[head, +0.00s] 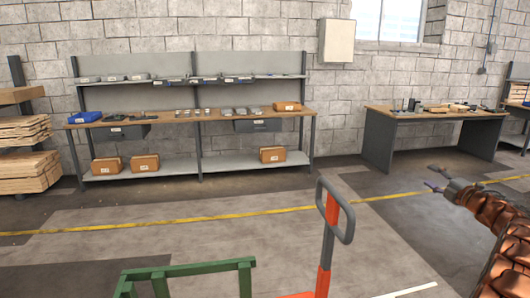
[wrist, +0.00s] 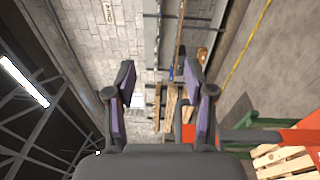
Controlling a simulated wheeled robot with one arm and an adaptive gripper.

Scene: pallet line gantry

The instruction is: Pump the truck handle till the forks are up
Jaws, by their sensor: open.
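The truck handle (head: 347,222) is a grey loop on an orange-red shaft (head: 326,250), standing nearly upright at lower middle in the head view. Only a sliver of the truck's orange body shows at the bottom edge there; its forks are out of sight. My gripper (head: 434,178) is open and empty, to the right of the handle and apart from it. In the wrist view my gripper (wrist: 160,76) has its two fingers spread, with nothing between them. Orange parts, apparently of the truck (wrist: 297,137), show at the right edge there.
A green frame (head: 190,270) stands left of the handle. A wooden pallet (wrist: 285,160) shows at lower right in the wrist view. A workbench (head: 215,118) and a desk (head: 428,112) stand along the wall. A yellow line (head: 200,222) crosses the mostly clear floor.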

